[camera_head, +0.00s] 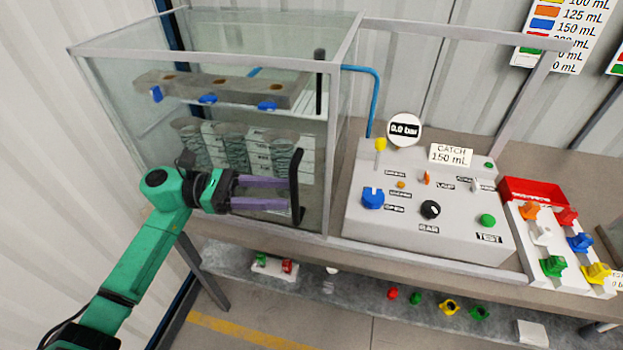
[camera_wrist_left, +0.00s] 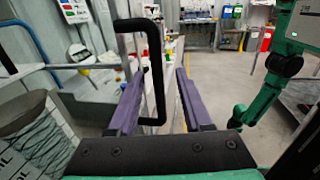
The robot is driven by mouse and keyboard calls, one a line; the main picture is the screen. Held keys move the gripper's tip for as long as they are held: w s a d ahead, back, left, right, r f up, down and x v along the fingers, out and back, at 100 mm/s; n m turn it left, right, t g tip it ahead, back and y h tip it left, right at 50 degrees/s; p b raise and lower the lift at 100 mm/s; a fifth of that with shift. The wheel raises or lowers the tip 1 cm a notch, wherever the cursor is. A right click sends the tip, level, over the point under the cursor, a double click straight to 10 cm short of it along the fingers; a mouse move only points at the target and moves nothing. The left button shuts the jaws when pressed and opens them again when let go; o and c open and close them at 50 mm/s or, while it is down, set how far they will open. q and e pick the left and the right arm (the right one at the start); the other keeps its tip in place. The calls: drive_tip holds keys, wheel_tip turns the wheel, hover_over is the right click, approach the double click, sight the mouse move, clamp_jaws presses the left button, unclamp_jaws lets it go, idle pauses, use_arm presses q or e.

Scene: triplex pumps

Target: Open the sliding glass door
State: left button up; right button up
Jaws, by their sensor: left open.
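The sliding glass door (camera_head: 318,150) is a clear pane on the front of a grey-framed glass cabinet (camera_head: 215,38). It covers the cabinet's front. Its upright black bar handle (camera_head: 296,188) stands out near the right end; it also shows in the left wrist view (camera_wrist_left: 157,75). My left gripper (camera_head: 288,193) is open at the handle, with its purple fingers pointing right. In the left wrist view the handle's bar stands between the two fingers (camera_wrist_left: 160,85); I cannot tell whether either touches it. Part of my right arm shows in that view, but no right fingers.
Several ribbed containers (camera_head: 230,148) and a shelf with blue parts (camera_head: 215,90) are behind the glass. A frame with a top rail (camera_head: 465,33) extends right, past the grey control panel (camera_head: 430,195). A red box (camera_head: 530,188) and coloured parts stand farther right.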

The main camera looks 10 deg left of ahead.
use_arm(q)
drive_tip(key=w+d+p, duration=0.1)
drive_tip(key=d+p, duration=0.1)
drive_tip(key=d, duration=0.4)
drive_tip(key=shift+w+d, duration=0.2)
drive_tip(key=shift+d, duration=0.1)
drive_tip(key=shift+f, duration=0.1)
clamp_jaws()
use_arm(e)
drive_tip(key=w+r, duration=0.2)
drive_tip(key=r, duration=0.1)
drive_tip(key=shift+a+r, duration=0.15)
drive_tip(key=shift+r, duration=0.05)
idle(0.3)
